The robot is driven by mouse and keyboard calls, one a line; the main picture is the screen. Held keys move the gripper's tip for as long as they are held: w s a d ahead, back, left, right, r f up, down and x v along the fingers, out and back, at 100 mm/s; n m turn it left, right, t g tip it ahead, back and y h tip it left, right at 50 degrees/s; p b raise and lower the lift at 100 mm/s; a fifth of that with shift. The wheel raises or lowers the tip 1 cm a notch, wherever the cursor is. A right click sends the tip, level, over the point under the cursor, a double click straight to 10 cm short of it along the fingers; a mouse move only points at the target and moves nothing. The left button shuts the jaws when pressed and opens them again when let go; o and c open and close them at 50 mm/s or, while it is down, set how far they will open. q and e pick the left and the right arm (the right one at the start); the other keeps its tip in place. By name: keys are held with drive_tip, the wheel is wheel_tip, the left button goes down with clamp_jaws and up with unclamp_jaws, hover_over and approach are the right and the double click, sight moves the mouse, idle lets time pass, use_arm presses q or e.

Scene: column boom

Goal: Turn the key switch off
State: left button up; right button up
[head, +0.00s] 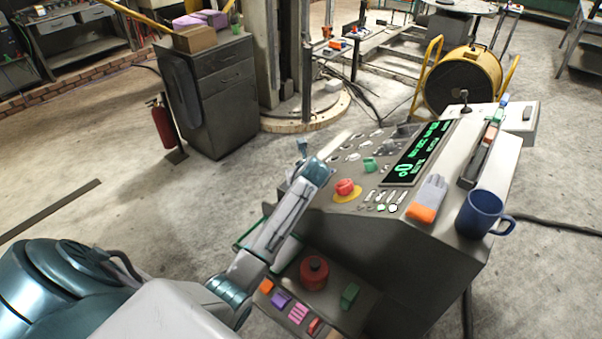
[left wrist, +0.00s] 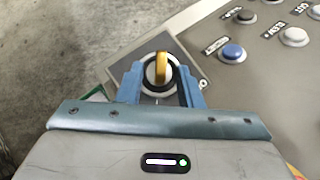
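The key switch (left wrist: 158,76) is in the middle of the left wrist view, a yellow key in a silver round barrel with a dark ring, on a grey square plate. The key's bow stands about upright in that view. My left gripper (left wrist: 161,80) is open, with one blue finger on each side of the switch and a gap between them and the key. In the head view my left gripper (head: 303,150) is at the near left edge of the control console (head: 400,240); there it hides the key switch. My right gripper is in neither view.
Near it on the panel are a red mushroom button (head: 345,187), a green knob (head: 369,164) and a blue button (left wrist: 233,52). A lower shelf holds a red canister (head: 314,271) and coloured blocks.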

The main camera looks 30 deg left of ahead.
use_arm(q)
drive_tip(key=shift+x, duration=1.05)
clamp_jaws()
